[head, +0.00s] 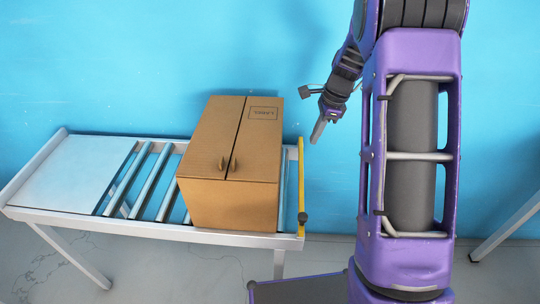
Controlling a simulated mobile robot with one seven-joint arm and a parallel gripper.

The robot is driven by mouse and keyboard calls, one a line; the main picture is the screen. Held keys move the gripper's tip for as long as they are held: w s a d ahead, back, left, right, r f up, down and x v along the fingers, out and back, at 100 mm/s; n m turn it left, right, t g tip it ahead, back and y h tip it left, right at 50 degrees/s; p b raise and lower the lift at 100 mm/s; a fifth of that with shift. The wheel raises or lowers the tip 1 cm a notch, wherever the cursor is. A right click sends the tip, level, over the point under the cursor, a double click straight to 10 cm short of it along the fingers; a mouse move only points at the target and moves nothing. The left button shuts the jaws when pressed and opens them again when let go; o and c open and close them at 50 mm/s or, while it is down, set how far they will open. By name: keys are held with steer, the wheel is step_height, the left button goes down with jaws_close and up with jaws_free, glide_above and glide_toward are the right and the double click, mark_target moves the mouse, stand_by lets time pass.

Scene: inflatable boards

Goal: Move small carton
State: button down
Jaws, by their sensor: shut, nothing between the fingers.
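The small carton (228,160) is a closed brown cardboard box with two oval marks or slots near its front top edge and a printed label at the back right of its top. It sits upright at the right end of a roller table (75,172). My gripper (317,131) is to the right of the carton, apart from it, pointing down. Its fingers are shut and hold nothing.
A yellow bar (301,185) stands along the table's right end, between the carton and my arm. Bare rollers (148,180) and a flat white surface lie left of the carton. A blue wall (150,60) is behind. A grey metal leg (505,228) shows at the far right.

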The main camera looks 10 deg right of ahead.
steer(key=shift+m+y, duration=0.4)
steer(key=shift+m, duration=0.2)
steer(key=shift+w+a+f+b, duration=0.15)
steer(key=shift+a+f+b, duration=0.15)
steer(key=shift+a+f, duration=1.3)
steer(key=shift+w+a+f+b, duration=0.25)
steer(key=shift+a+f, duration=0.75)
steer(key=shift+f, duration=1.05)
steer(key=shift+w+a+f+b, duration=0.1)
steer(key=shift+a+f+b, duration=0.25)
steer(key=shift+a+f, duration=1.25)
steer(key=shift+d+f, duration=0.25)
steer(key=shift+d, duration=0.05)
